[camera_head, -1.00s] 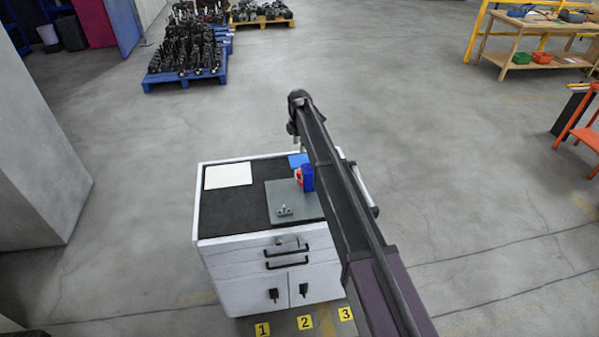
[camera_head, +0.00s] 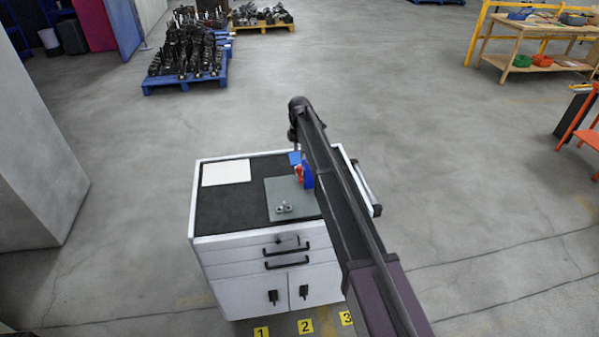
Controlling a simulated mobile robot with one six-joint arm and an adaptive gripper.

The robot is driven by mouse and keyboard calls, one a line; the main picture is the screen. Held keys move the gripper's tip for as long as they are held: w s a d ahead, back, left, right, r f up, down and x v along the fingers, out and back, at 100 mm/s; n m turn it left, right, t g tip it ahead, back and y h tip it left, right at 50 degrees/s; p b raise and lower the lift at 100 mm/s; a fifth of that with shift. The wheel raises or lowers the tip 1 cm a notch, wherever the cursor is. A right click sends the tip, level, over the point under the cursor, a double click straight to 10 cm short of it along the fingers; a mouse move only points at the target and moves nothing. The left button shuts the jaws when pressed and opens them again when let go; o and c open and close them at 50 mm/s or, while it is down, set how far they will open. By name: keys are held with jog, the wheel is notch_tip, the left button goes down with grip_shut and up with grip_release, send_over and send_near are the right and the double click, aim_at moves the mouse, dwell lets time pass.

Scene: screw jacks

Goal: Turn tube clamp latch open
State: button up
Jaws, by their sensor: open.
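A blue block-shaped part with a red piece on its left side (camera_head: 300,173) stands at the back right of the grey plate (camera_head: 279,190) on the cabinet top. It looks like the tube clamp, but its latch is too small to make out, and my arm covers its right side. A small metal fitting (camera_head: 284,208) lies at the front of the plate. My arm reaches from the lower right up past the clamp, and its far joint bends down behind the blue part. My gripper is hidden behind the arm, so its fingers do not show.
The white cabinet (camera_head: 266,249) has a dark top with a white sheet (camera_head: 226,172) at the back left. A small blue piece (camera_head: 294,158) sits behind the clamp. Drawer handles stick out in front.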

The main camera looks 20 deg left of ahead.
aim_at(299, 167)
jog(key=shift+f+b, duration=3.55)
jog(key=shift+f, duration=0.25)
jog(key=shift+c, duration=0.3)
grip_shut()
